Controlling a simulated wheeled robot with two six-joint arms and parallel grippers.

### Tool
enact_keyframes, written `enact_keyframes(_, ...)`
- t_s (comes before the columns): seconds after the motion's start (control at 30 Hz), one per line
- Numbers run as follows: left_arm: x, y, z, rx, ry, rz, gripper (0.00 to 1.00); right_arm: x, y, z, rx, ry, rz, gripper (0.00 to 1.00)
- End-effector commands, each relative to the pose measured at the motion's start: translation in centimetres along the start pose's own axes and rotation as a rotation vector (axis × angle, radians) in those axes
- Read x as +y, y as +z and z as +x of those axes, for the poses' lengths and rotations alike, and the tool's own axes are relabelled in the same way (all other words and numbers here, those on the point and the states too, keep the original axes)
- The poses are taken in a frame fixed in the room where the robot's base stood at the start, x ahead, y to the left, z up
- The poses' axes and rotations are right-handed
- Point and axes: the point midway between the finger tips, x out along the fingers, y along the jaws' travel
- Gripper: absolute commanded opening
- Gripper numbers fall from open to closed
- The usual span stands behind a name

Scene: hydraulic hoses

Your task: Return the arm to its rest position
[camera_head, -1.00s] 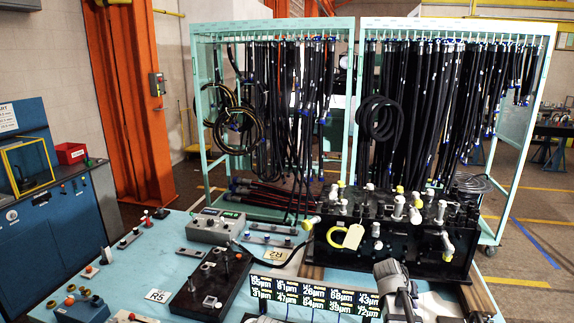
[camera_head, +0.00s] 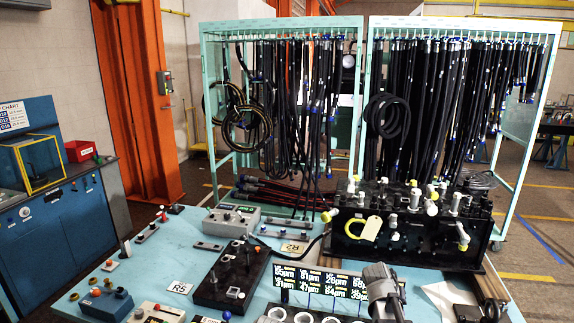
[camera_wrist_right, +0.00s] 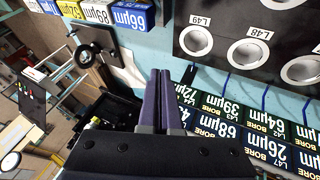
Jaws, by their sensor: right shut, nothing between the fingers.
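My right gripper (camera_wrist_right: 163,100) shows in the right wrist view with its two dark purple-grey fingers together and nothing between them. It points over the blue bench, near a row of black BORE labels (camera_wrist_right: 240,122). In the head view my grey right arm and gripper (camera_head: 384,290) reach up from the bottom edge, in front of the black hose manifold (camera_head: 410,235) and beside the label row (camera_head: 320,283). The fingertips are hard to make out there. My left gripper is in neither view.
The light blue bench (camera_head: 150,255) carries a grey meter box (camera_head: 231,219), a black fixture plate (camera_head: 232,275) and several small knobs. Green racks (camera_head: 282,22) of black hoses stand behind. A blue cabinet (camera_head: 60,225) is at left. A panel with round holes (camera_wrist_right: 250,50) lies near the gripper.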

Motion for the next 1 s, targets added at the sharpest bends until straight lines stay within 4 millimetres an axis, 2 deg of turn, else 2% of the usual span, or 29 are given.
enact_keyframes(0.27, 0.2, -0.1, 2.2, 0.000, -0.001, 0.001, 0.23, -6.0, 5.6, -1.4, -0.052, -0.089, -0.108, 0.00)
enact_keyframes(0.37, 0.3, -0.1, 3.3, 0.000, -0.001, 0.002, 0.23, -8.9, 8.7, -2.2, -0.081, -0.137, -0.168, 0.00)
enact_keyframes(0.47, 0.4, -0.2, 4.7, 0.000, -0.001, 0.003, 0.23, -12.3, 12.9, -3.3, -0.119, -0.197, -0.253, 0.00)
enact_keyframes(0.63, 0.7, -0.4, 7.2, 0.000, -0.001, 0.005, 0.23, -17.6, 21.6, -5.7, -0.197, -0.314, -0.434, 0.00)
enact_keyframes(0.7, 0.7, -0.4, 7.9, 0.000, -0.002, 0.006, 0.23, -18.9, 24.4, -6.5, -0.224, -0.353, -0.497, 0.00)
enact_keyframes(0.8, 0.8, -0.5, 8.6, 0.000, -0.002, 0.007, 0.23, -20.1, 27.4, -7.5, -0.253, -0.392, -0.566, 0.00)
enact_keyframes(0.9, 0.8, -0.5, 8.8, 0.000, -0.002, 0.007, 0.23, -20.7, 29.0, -8.1, -0.270, -0.415, -0.606, 0.00)
enact_keyframes(1.0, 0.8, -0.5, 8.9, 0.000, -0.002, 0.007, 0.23, -20.9, 29.5, -8.4, -0.277, -0.423, -0.622, 0.00)
